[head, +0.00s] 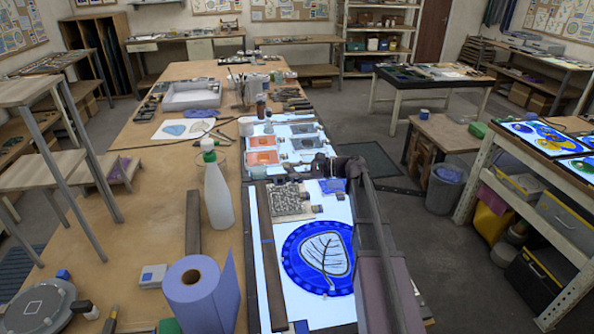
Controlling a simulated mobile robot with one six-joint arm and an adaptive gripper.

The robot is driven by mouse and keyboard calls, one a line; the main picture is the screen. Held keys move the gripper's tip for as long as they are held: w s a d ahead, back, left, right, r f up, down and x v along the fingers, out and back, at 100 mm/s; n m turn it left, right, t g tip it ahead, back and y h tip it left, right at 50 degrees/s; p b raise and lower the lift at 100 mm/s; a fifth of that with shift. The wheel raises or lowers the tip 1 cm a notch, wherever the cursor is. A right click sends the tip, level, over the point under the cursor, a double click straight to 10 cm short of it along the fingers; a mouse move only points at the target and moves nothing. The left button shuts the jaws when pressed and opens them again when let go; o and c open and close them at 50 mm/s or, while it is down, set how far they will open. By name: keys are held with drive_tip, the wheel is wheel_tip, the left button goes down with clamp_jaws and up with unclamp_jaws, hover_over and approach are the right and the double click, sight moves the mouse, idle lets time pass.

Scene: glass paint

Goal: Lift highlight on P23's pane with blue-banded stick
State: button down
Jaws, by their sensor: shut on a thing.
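A round blue glass pane (291,254) with a pale leaf and dark veins lies flat on the lit white table top at the lower middle. I see no readable P23 label on it. My gripper (292,176) is at the end of my dark arm, above the far part of the lit top, beyond the pane and apart from it. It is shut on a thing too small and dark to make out. I cannot pick out a blue band on any stick. My arm crosses the right side of the lit top and hides part of it.
A white bottle (218,195) and a blue paper roll (195,290) stand left of the lit top. A textured glass sheet (290,200) lies beyond the pane. Trays of orange and grey pieces (263,150) lie farther back.

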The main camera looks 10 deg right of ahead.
drive_tip(key=shift+f+b, duration=2.05)
drive_tip(key=shift+f, duration=0.2)
drive_tip(key=shift+f+b, duration=0.45)
drive_tip(key=shift+w, duration=0.2)
idle(0.5)
drive_tip(key=shift+w, duration=0.85)
drive_tip(key=shift+s, duration=0.15)
drive_tip(key=shift+s+a, duration=0.35)
drive_tip(key=shift+s, duration=0.5)
drive_tip(key=shift+w, duration=0.15)
idle(0.3)
